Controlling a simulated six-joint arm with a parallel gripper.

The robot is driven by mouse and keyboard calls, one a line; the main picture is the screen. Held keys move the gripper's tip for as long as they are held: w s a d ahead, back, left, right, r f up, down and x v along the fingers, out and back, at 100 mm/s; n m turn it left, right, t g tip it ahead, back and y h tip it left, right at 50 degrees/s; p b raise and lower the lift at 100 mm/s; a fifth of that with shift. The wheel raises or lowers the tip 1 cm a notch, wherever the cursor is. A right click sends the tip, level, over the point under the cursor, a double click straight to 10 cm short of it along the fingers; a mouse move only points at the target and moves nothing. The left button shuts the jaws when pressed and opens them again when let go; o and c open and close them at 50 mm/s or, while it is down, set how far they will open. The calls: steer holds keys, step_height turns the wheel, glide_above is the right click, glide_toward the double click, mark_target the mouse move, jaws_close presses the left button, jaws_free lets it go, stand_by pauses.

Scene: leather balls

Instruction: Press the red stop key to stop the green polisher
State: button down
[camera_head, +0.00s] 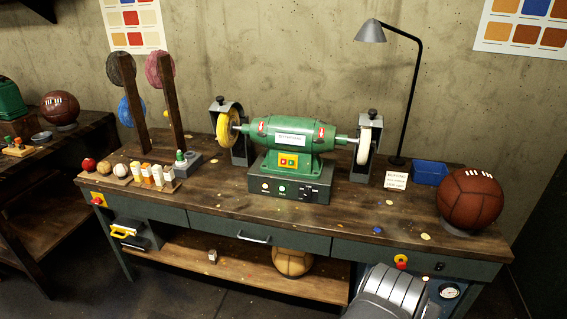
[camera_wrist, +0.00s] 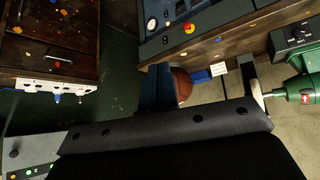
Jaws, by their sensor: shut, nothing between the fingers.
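The green polisher (camera_head: 290,136) stands on the bench, with a yellow wheel (camera_head: 228,127) at its left and a pale wheel (camera_head: 364,140) at its right. Its dark base carries small controls, including a green button (camera_head: 281,189). A red mushroom key on a yellow plate (camera_head: 401,261) is on the bench front at right; a red key on yellow also shows in the wrist view (camera_wrist: 189,28). Another red key (camera_head: 97,200) is at the bench's left front. My gripper (camera_wrist: 157,72) is shut and empty, apart from any key; in the head view it is out of sight.
A brown ball (camera_head: 470,198), a blue tray (camera_head: 430,172), a white card (camera_head: 396,181) and a lamp (camera_head: 397,95) occupy the bench's right side. A pressure gauge (camera_head: 449,291) sits near the right key. Upright posts with coloured discs (camera_head: 160,70) stand at left.

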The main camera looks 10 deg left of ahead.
steer(key=w+d+r+t+h, duration=0.15)
steer(key=w+d+r, duration=0.3)
steer(key=w, duration=0.45)
steer(key=w+a+r+n+t+y, duration=0.1)
steer(key=w+a+n+t+y, duration=0.2)
steer(key=w, duration=1.2)
steer(key=w+a+f+n+t+y, duration=0.2)
steer(key=w+a+n+t+y, duration=0.3)
steer(key=w+a, duration=0.8)
steer(key=n+y, duration=0.6)
steer(key=n, duration=0.1)
glide_toward(283, 162)
steer(key=s+d+r, duration=0.4)
steer(key=d+r, duration=0.1)
steer(key=r, duration=0.2)
steer(key=a+f+n+g+y, duration=0.1)
steer(key=a+f+y, duration=0.3)
steer(key=a, duration=0.4)
steer(key=shift+a+f+n, duration=0.2)
steer(key=shift+a+n, duration=0.1)
steer(key=shift+n, duration=0.3)
steer(key=w+f, duration=0.2)
steer(key=w, duration=0.6)
steer(key=shift+w, duration=0.25)
